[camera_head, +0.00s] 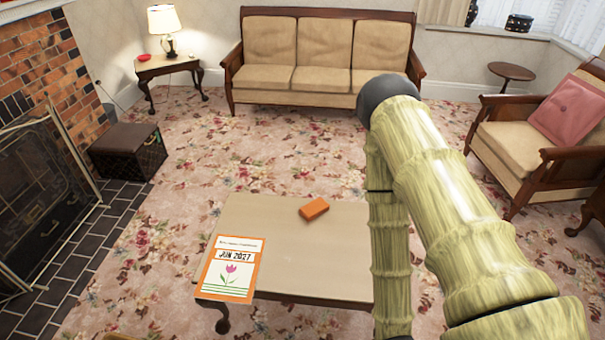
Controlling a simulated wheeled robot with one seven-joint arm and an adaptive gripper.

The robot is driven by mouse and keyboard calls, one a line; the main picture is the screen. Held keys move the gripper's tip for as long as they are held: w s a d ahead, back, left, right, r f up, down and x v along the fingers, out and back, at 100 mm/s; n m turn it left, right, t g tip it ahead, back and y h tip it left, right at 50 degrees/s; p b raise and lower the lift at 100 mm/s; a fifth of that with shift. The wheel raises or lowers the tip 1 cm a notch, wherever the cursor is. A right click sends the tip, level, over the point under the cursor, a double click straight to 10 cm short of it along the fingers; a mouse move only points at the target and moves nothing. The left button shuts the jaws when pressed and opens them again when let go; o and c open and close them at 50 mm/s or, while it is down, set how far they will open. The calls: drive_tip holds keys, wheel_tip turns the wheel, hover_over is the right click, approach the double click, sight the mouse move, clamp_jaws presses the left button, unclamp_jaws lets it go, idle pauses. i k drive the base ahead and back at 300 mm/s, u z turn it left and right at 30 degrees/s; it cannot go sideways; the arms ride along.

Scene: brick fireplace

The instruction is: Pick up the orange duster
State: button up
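A small orange block (314,208), which looks like the orange duster, lies flat on the beige top of the low table (300,268), near its far edge. Nothing touches it except the table. My arm rises on the right and bends back down over the table's right part, to the right of the duster. My gripper is out of view, so its opening and contents are hidden.
An orange-edged calendar card (231,268) is at the table's left end. A sofa (318,78) stands behind, an armchair (525,150) at right, a fireplace screen (45,190) at left. A lamp table (165,66) holds a small red-orange item (143,57). Carpet around the table is open.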

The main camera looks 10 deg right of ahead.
sight(313, 209)
drive_tip(key=z, duration=0.05)
drive_tip(key=i, duration=1)
drive_tip(key=u, duration=0.05)
